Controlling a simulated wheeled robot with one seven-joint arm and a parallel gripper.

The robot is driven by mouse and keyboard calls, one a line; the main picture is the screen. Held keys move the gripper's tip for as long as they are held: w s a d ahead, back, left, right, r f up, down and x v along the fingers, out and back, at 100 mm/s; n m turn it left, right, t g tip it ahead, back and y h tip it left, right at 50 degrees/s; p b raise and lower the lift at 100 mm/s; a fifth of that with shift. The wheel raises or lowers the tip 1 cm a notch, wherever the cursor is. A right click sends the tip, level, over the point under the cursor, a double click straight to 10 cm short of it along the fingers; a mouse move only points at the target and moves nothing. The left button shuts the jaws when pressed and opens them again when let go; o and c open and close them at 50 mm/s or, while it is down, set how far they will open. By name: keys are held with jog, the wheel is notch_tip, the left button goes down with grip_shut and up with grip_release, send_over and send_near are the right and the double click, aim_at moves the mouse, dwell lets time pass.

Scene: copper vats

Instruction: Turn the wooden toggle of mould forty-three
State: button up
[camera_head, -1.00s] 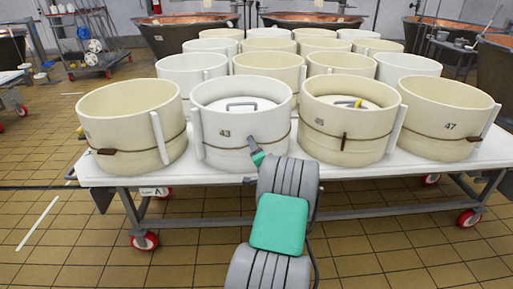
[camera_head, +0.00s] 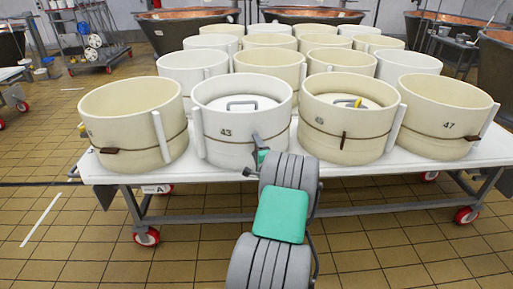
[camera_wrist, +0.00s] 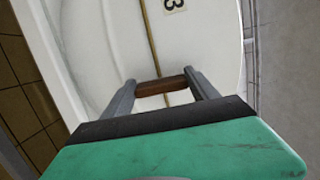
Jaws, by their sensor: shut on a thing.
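Mould forty-three (camera_head: 225,125) is a white cylinder marked 43 at the front of the table, with a handled lid (camera_head: 242,104) inside. A cord (camera_head: 220,141) runs around it. My gripper (camera_head: 256,138) is at its front right wall; the arm hides the toggle in the head view. In the wrist view, the brown wooden toggle (camera_wrist: 160,86) lies across the cord (camera_wrist: 153,45), roughly at right angles to it. My gripper (camera_wrist: 161,82) is shut on the toggle, one finger at each end. Part of the number label (camera_wrist: 172,4) shows at the top.
Another cream mould (camera_head: 128,110) stands on the left and mould 47 (camera_head: 430,110) at far right. More moulds stand behind. The white wheeled table (camera_head: 400,164) has open floor in front.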

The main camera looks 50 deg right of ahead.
jog(key=o, duration=1.4)
jog(key=shift+c, duration=0.2)
jog(key=v, duration=0.7)
jog(key=shift+s+a, duration=0.2)
jog(key=shift+s, duration=0.15)
